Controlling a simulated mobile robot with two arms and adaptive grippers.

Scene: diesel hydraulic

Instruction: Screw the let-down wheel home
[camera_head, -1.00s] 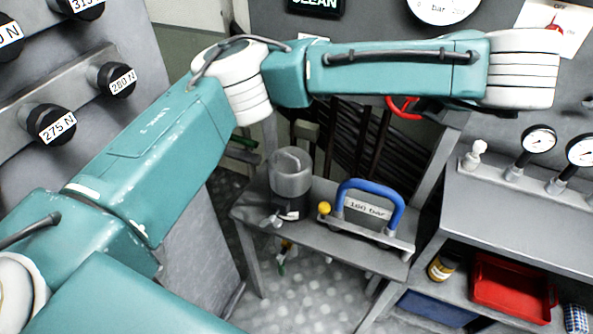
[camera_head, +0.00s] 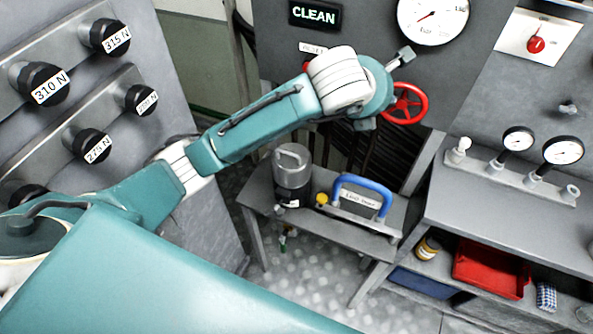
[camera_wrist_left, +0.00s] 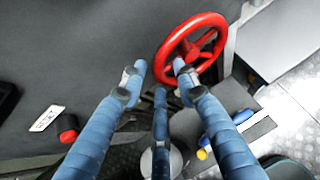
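The let-down wheel is a red handwheel (camera_head: 405,103) on the grey panel below the big dial. In the left wrist view the red wheel (camera_wrist_left: 191,48) is at upper middle, its spokes and hub in sight. My left gripper (camera_wrist_left: 160,80) has blue jointed fingers, spread apart with nothing between them. The right-hand finger's tip overlaps the wheel's lower left rim in that view; I cannot tell whether it touches. In the head view my left wrist is just left of the wheel and the fingers cannot be made out. My right gripper is not in view.
A small bench (camera_head: 345,232) below holds a grey cylinder (camera_head: 292,172) and a blue-handled block (camera_head: 362,185). A side bench with gauges (camera_head: 517,139) stands right, a red bin (camera_head: 490,268) on its shelf. Labelled knobs (camera_head: 93,146) line the left panel.

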